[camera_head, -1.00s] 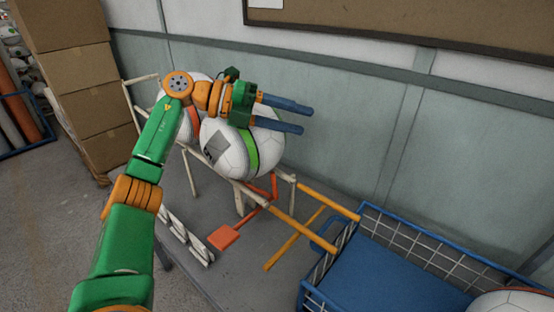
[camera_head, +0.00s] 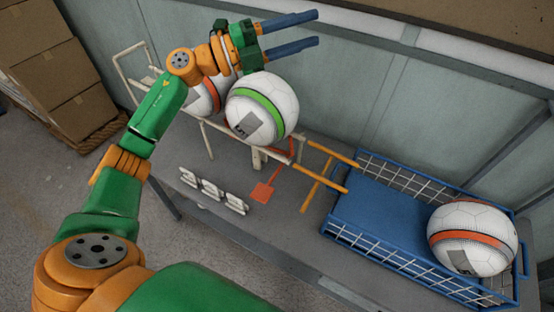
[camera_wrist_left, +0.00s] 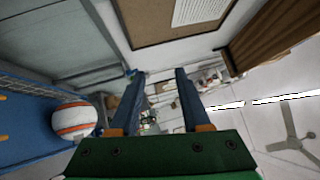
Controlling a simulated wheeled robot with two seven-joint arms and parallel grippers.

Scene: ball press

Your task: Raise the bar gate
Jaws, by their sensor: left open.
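A red-orange bar with a flat paddle (camera_head: 262,192), which looks like the bar gate, sits at the lower end of the white ball rack (camera_head: 217,128). Its upper part is partly hidden by the green-banded ball (camera_head: 262,108), which rests on the rack beside it. My left gripper (camera_head: 316,29) is open and empty, up beyond that ball in the picture and apart from the gate. In the left wrist view, its blue fingers (camera_wrist_left: 158,80) stand apart with nothing between them. My right gripper is not in view.
An orange-banded ball (camera_head: 205,97) sits behind on the rack. Orange rails (camera_head: 325,172) lead to a blue wire basket (camera_head: 375,205) holding another orange-banded ball (camera_head: 472,238). White numeral-like pieces (camera_head: 212,190) stand on the grey table (camera_head: 240,222). Cardboard boxes (camera_head: 55,75) are at left.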

